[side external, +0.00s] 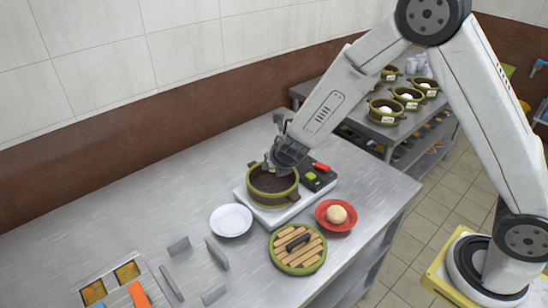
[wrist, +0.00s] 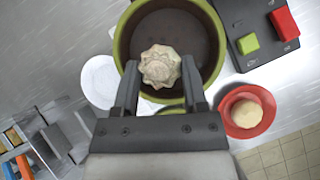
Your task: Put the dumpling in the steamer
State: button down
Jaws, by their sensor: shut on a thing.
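A pale, pleated dumpling (wrist: 160,66) is held between the two fingers of my gripper (wrist: 159,80) in the wrist view. The open steamer (side external: 263,198) is a round green-rimmed pot with a dark inside, and it stands on a light base. It also shows in the wrist view (wrist: 190,28), with the dumpling over its inside. In the side view my gripper (side external: 268,166) is just above the steamer's far rim, and the dumpling cannot be made out there. How high it is above the steamer floor is hard to tell.
A red plate (side external: 322,222) with a round bun (side external: 337,214) is right of the steamer. A wooden-slatted lid (side external: 298,260) lies in front and a white plate (side external: 231,220) to the left. A dark button panel (side external: 322,185) sits behind right. Metal dividers (side external: 216,254) stand front left.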

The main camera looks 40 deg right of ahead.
jog(key=shift+w+d+r, duration=0.5)
jog(key=shift+w, duration=0.25)
jog(key=shift+f, duration=0.2)
jog(key=shift+g, duration=0.3)
jog(key=shift+f, duration=3.4)
jog(key=shift+f, duration=0.5)
jog(key=shift+c, duration=0.3)
grip_release()
jog(key=shift+c, duration=1.3)
jog(key=shift+s+r, duration=0.2)
jog(key=shift+r, duration=0.05)
jog(key=shift+s+a+r, duration=0.2)
jog(key=shift+s+r, duration=0.2)
jog(key=shift+r, duration=0.15)
